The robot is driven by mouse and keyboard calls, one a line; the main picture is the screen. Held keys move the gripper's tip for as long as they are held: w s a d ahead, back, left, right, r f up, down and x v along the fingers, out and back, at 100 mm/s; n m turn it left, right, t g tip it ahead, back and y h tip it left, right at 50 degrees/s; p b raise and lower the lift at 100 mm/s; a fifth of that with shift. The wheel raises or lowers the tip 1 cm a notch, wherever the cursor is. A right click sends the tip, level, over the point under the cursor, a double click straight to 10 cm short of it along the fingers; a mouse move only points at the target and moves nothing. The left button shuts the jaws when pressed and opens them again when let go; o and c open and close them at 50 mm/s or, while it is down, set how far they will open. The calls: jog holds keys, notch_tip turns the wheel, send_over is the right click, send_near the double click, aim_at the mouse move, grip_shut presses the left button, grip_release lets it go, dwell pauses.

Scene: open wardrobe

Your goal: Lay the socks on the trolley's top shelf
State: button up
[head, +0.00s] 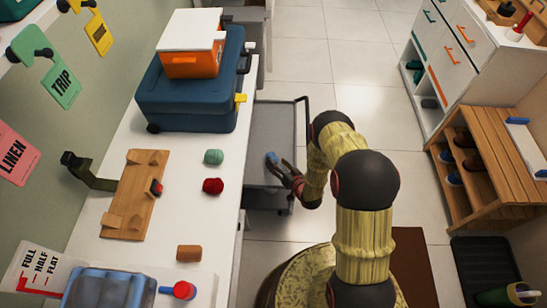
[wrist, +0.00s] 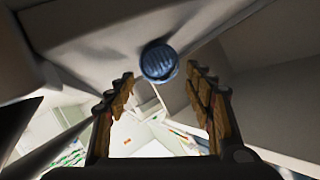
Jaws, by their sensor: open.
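A blue ribbed bundle, which looks like the rolled socks (wrist: 159,61), shows in the wrist view against a grey surface, just beyond and between my fingertips. In the head view a small blue patch, likely the same socks (head: 271,158), is at the tip of my gripper (head: 285,171), over the grey trolley's top shelf (head: 275,120). My gripper also shows in the wrist view (wrist: 160,74), with its two fingers spread wide apart and nothing clasped between them. Whether the socks touch the shelf or a fingertip is hard to tell.
A white counter (head: 130,130) left of the trolley holds a blue case (head: 190,95), a green ball (head: 213,157), a red ball (head: 213,186) and a wooden board (head: 135,195). A wooden shoe rack (head: 495,150) stands right. The far part of the trolley shelf is bare.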

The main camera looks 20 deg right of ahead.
jog(key=p+v, duration=0.1)
jog(key=v, duration=0.5)
jog(key=shift+s+d+r+p, duration=0.1)
jog(key=shift+s+r+p, duration=0.15)
jog(key=shift+p, duration=0.15)
jog(key=w+d+r+n+g+h, duration=0.1)
jog(key=w+d+r, duration=0.1)
jog(key=w+r, duration=0.5)
jog(key=w+d+r+n+g+h, duration=0.15)
jog(key=w+r, duration=0.25)
jog(key=r, duration=0.5)
jog(key=s+d+r+g+h, duration=0.1)
jog(key=s+r, duration=0.1)
jog(key=r, duration=0.9)
jog(key=s+r+g+h, duration=0.1)
jog(key=s+r, duration=0.1)
jog(key=r, duration=1)
jog(key=s+a+r+g, duration=0.1)
jog(key=s+r, duration=0.4)
jog(key=s, duration=0.6)
jog(key=s+a+r+g, duration=0.1)
jog(key=s+a+r, duration=0.2)
jog(key=s, duration=0.9)
jog(key=s+a+r+g, duration=0.1)
jog(key=s+a+r, duration=0.2)
jog(key=s+r, duration=0.5)
jog(key=s+y, duration=0.1)
jog(key=s, duration=0.2)
jog(key=shift+s+r, duration=0.15)
jog(key=shift+r, duration=0.15)
